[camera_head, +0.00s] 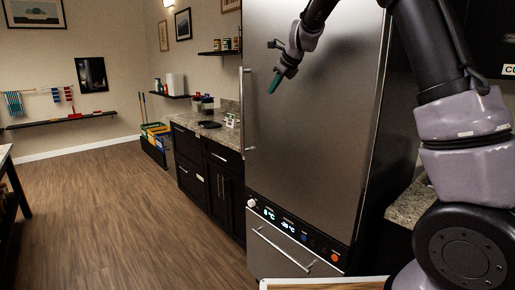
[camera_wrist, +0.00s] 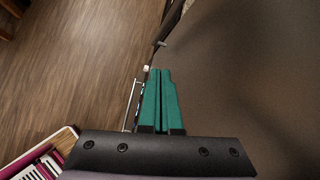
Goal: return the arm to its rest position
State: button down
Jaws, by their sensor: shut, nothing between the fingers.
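My gripper (camera_head: 274,84) is raised in front of the upper part of the stainless steel refrigerator (camera_head: 325,120) in the head view. Its green fingers point down and to the left. In the wrist view the two green fingers of my gripper (camera_wrist: 161,75) lie side by side, shut, with nothing held. My arm comes down from the top right of the head view. I cannot tell how far the fingers are from the refrigerator door.
The refrigerator has a vertical handle (camera_head: 249,110) and a lower drawer handle (camera_head: 283,252). Dark cabinets with a granite counter (camera_head: 213,128) stand beyond it. The wooden floor (camera_head: 110,210) at left is clear.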

jog(key=s+d+r+n, duration=0.3)
jog(key=s+d+n, duration=0.3)
jog(key=s, duration=0.4)
jog(key=s+d+r+n, duration=0.4)
jog(key=s+d, duration=0.4)
jog(key=s, duration=0.1)
jog(key=s+d+f+n+h, duration=0.1)
jog(key=s+n, duration=0.4)
jog(key=s, duration=0.6)
jog(key=s+d+f+n+h, duration=0.1)
jog(key=s+d+f+n, duration=0.3)
jog(key=s, duration=0.7)
jog(key=shift+d+f+n+h, duration=0.15)
jog(key=shift+d+n+h, duration=0.25)
jog(key=shift+n, duration=0.5)
